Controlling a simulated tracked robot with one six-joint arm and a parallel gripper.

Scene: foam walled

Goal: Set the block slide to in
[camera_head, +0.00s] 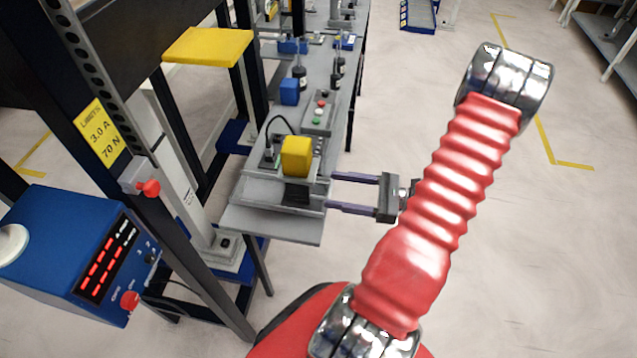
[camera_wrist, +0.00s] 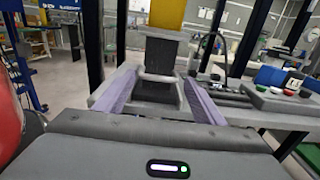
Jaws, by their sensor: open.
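A yellow block (camera_head: 297,156) stands on a grey slide unit (camera_head: 277,188) at the near end of the bench. A dark recess (camera_head: 296,194) shows below it. In the wrist view the lower part of the yellow block (camera_wrist: 166,14) sits on a grey upright piece (camera_wrist: 160,50), with a dark opening under it. My gripper (camera_head: 329,190) is open, its two purple fingers pointing left at the right side of the slide unit. In the wrist view my gripper (camera_wrist: 160,76) has its fingers to either side of the grey piece. I cannot tell whether they touch it.
A button box (camera_head: 318,115), a blue block (camera_head: 289,92) and dark bottles (camera_head: 300,75) stand farther back on the bench. A blue power supply (camera_head: 70,250) and a dark frame with a yellow plate (camera_head: 207,46) are at left.

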